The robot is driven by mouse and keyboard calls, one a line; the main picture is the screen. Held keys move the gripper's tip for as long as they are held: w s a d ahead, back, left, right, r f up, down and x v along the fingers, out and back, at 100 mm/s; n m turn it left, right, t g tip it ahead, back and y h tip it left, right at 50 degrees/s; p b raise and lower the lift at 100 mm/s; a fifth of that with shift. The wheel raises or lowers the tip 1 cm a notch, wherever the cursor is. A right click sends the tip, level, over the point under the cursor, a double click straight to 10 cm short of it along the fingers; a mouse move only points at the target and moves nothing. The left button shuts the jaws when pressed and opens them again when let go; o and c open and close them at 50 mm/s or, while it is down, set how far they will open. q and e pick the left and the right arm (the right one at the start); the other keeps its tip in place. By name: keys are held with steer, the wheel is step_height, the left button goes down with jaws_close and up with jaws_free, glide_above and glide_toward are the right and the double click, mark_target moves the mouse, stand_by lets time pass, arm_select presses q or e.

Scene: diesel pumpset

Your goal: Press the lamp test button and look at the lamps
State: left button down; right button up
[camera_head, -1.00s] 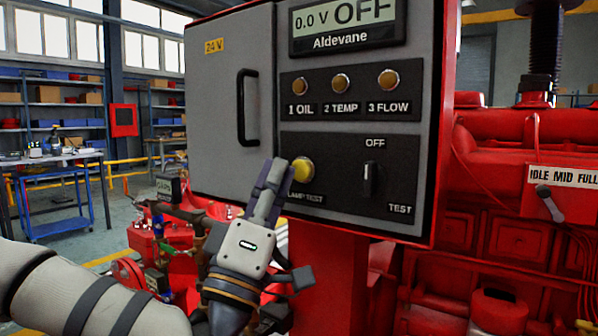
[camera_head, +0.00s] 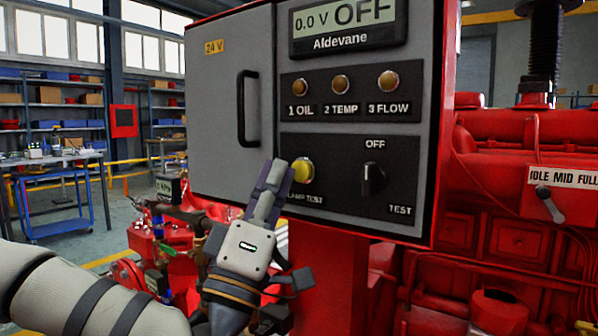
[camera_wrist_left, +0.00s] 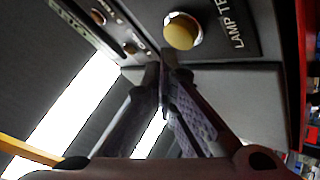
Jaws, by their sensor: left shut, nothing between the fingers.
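The yellow lamp test button (camera_head: 303,171) sits in a silver ring at the lower left of the grey control box, above its LAMP TEST label. It also shows in the left wrist view (camera_wrist_left: 180,35). My left gripper (camera_head: 279,172) is shut and empty, with its fingertips (camera_wrist_left: 164,66) just beside the button. I cannot tell whether they touch the panel. Three amber lamps, 1 OIL (camera_head: 300,87), 2 TEMP (camera_head: 340,84) and 3 FLOW (camera_head: 388,80), look dull, with no clear glow. My right gripper is not in view.
A black rotary knob (camera_head: 373,179) sits right of the button, between OFF and TEST labels. The display (camera_head: 346,23) above reads 0.0 V OFF. A door handle (camera_head: 248,108) juts out at the left. Red engine parts (camera_head: 520,150) stand at the right.

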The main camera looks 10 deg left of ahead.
arm_select(q)
steer(key=shift+w+d, duration=0.15)
steer(key=shift+w, duration=0.25)
steer(key=shift+w+d, duration=0.15)
steer(key=shift+w, duration=0.2)
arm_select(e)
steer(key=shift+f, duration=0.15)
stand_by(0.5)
arm_select(q)
steer(key=shift+s, duration=0.1)
steer(key=shift+s+a, duration=0.3)
steer(key=shift+s, duration=0.4)
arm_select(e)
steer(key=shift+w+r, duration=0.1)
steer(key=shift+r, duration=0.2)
arm_select(q)
steer(key=s, duration=0.1)
steer(key=s+a+p, duration=0.1)
steer(key=s, duration=0.2)
steer(key=shift+s+a+p, duration=0.3)
steer(key=shift+a+p, duration=0.05)
steer(key=shift+p, duration=0.05)
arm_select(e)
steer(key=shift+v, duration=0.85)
